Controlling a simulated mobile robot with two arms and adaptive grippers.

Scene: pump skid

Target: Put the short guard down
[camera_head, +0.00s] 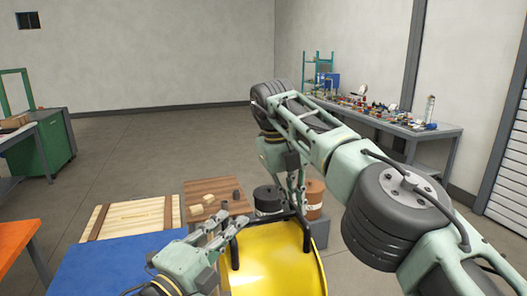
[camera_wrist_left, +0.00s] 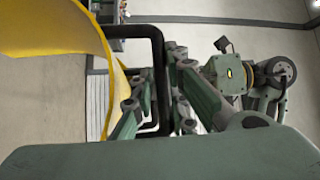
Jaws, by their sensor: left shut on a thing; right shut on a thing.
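The short guard (camera_head: 272,268) is a curved yellow sheet with black handles, at the bottom centre of the head view. Its lower part is cut off by the frame. My left gripper (camera_head: 226,230) is at its left side, shut on a black handle. In the left wrist view the yellow sheet (camera_wrist_left: 55,28) curves across the upper left, and the fingers (camera_wrist_left: 150,100) close around the black handle (camera_wrist_left: 157,60). My right gripper (camera_head: 297,205) reaches down from above at the guard's far edge, shut on the guard's black handle there. The exact grip contact is small.
A black drum (camera_head: 268,201) and an orange-brown drum (camera_head: 315,198) stand close behind. A cluttered bench (camera_head: 425,137) is at the right wall. Floor between is open.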

